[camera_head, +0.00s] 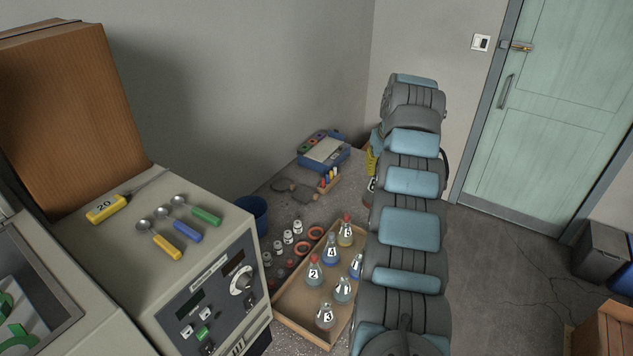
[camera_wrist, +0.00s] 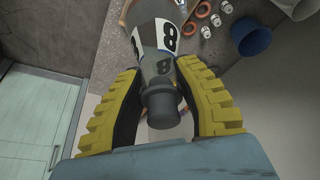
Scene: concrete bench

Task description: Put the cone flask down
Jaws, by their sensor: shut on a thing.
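My gripper, with yellow ridged fingers (camera_wrist: 160,76), is shut on the neck of a cone flask (camera_wrist: 153,28) with a grey stopper and a white label reading 8. The stopper points towards the wrist camera and the body lies beyond the fingers. In the head view my arm hides most of the gripper; a bit of yellow finger (camera_head: 371,160) and a sliver of the held flask (camera_head: 371,185) show at its left side. The flask's base is out of sight, so I cannot tell whether it touches anything.
A wooden tray (camera_head: 298,300) holds several numbered flasks, close left of my arm. Left of it are small vials (camera_head: 288,237), orange rings (camera_head: 315,233) and a blue cup (camera_head: 253,212). A blue device (camera_head: 325,150) and a small rack (camera_head: 328,181) stand farther back. A large instrument (camera_head: 200,270) fills the left.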

